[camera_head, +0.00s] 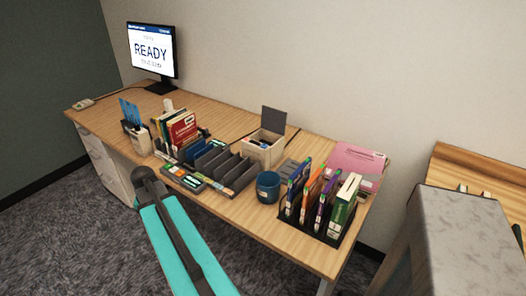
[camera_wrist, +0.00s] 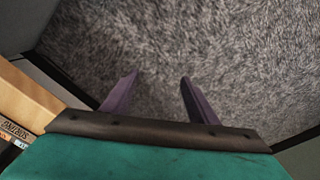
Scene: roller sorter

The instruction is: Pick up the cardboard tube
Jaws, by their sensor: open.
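I cannot make out a cardboard tube in either view. My gripper (camera_wrist: 159,78) shows in the wrist view with its two purple fingers spread apart. Nothing is between them, and only grey carpet (camera_wrist: 230,50) lies beyond. In the head view my teal arm reaches up from the bottom in front of the desk, and my fingers cannot be made out there.
A wooden desk (camera_head: 265,222) stands along the wall. It bears a monitor (camera_head: 152,52) reading READY, a pen holder (camera_head: 136,137), upright books (camera_head: 182,130), dark sorter trays (camera_head: 215,165), an open-lidded box (camera_head: 262,148), a blue mug (camera_head: 268,187) and a book rack (camera_head: 310,222). Carpet in front is clear.

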